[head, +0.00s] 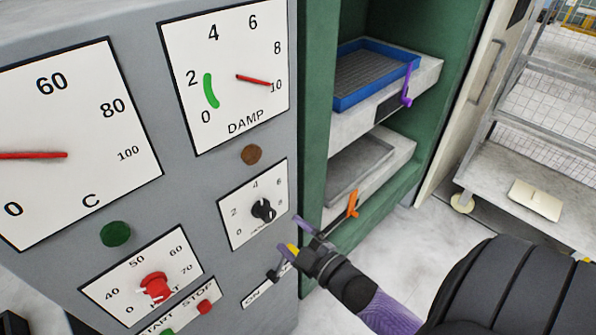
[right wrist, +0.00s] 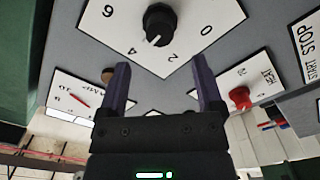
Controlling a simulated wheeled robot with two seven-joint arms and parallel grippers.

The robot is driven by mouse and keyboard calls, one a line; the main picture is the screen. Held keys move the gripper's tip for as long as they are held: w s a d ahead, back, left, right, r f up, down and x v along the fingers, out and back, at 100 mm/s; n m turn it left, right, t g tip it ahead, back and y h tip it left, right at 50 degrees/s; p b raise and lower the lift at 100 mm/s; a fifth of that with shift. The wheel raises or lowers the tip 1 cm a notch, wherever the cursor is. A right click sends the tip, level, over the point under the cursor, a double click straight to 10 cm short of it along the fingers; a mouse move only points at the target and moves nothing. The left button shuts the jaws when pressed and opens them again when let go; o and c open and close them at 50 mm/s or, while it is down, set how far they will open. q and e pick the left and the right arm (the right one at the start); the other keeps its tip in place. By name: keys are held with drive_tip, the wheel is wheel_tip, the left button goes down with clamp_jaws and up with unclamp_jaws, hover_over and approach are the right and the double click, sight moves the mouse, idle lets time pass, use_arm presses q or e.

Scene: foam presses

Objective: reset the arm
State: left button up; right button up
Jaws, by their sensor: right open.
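My right arm enters from the lower right in the head view. Its right gripper (head: 297,234) is open, with purple fingers, beside the grey control panel (head: 225,240). The gripper is just below and right of a black knob (head: 263,209) on a white dial plate. In the right wrist view the open fingers (right wrist: 159,72) point toward that black knob (right wrist: 158,24), which lies beyond the tips. Nothing shows between the fingers. My left gripper is not in view.
The panel carries a DAMP gauge (head: 228,75), a temperature gauge (head: 75,145), a red knob (head: 156,287) and a red button (head: 205,307). Right of it, a green press frame (head: 316,100) holds a blue tray (head: 345,103). A trolley (head: 500,180) stands at far right.

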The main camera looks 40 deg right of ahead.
drive_tip(key=shift+s, duration=1.1)
drive_tip(key=shift+d, duration=0.1)
